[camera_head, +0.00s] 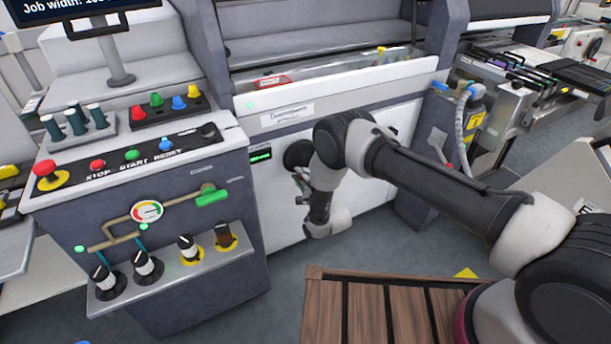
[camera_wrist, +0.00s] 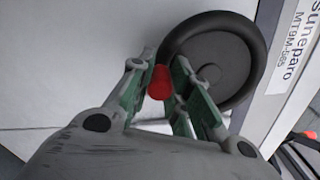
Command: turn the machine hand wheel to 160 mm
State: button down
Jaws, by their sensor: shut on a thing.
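The black hand wheel (camera_head: 296,153) sits on the white front panel of the machine, partly hidden by my arm. In the wrist view the wheel (camera_wrist: 256,48) is a thick dark ring around a grey hub, with a red handle knob (camera_wrist: 160,82) at its lower left. My gripper (camera_wrist: 163,85) has its green-lined fingers on either side of the red knob and is shut on it. In the head view my gripper (camera_head: 302,178) is at the wheel, mostly hidden. A small green-lit display (camera_head: 261,155) is left of the wheel; its digits are too small to read.
A control console (camera_head: 130,170) with buttons, knobs and a gauge stands left of the wheel. A screen (camera_head: 75,10) above shows "Job width", its number cut off. A wooden slatted platform (camera_head: 375,310) lies in front. Yellow-topped equipment (camera_head: 470,115) stands right.

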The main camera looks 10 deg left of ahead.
jog(key=shift+s+a+r+m, duration=0.2)
jog(key=shift+s+a+m, duration=0.2)
jog(key=shift+m, duration=0.65)
jog(key=shift+s+a+r+m, duration=0.15)
jog(key=shift+s+a+m, duration=0.2)
jog(key=shift+m, duration=0.7)
jog(key=shift+a, duration=0.1)
jog(key=c, duration=1.3)
grip_release()
jog(key=shift+w+r, duration=0.1)
jog(key=v, duration=1.2)
